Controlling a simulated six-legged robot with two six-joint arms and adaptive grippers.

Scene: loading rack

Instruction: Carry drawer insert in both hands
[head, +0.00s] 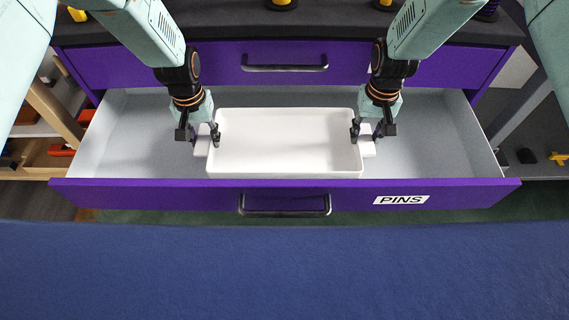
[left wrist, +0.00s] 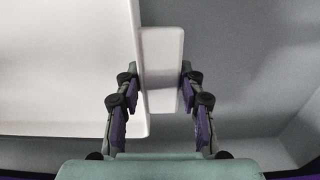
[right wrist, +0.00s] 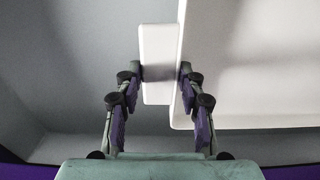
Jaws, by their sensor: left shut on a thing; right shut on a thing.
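The drawer insert (head: 285,140) is a white, empty, rectangular tray with a small handle tab at each end. In the head view it is within the open grey-lined drawer (head: 440,135), near its middle; I cannot tell whether it touches the drawer floor. My left gripper (head: 205,137) is shut on the left tab, which lies between its fingers in the left wrist view (left wrist: 160,90). My right gripper (head: 365,134) is shut on the right tab, seen between its fingers in the right wrist view (right wrist: 157,85). The fingers hide small parts of the tabs.
The purple drawer front (head: 150,195) has a dark handle (head: 285,206) and a PINS label (head: 401,200). A shut purple drawer (head: 220,60) is behind, under a dark top. Free drawer floor lies on both sides of the insert. A blue surface (head: 285,270) fills the foreground.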

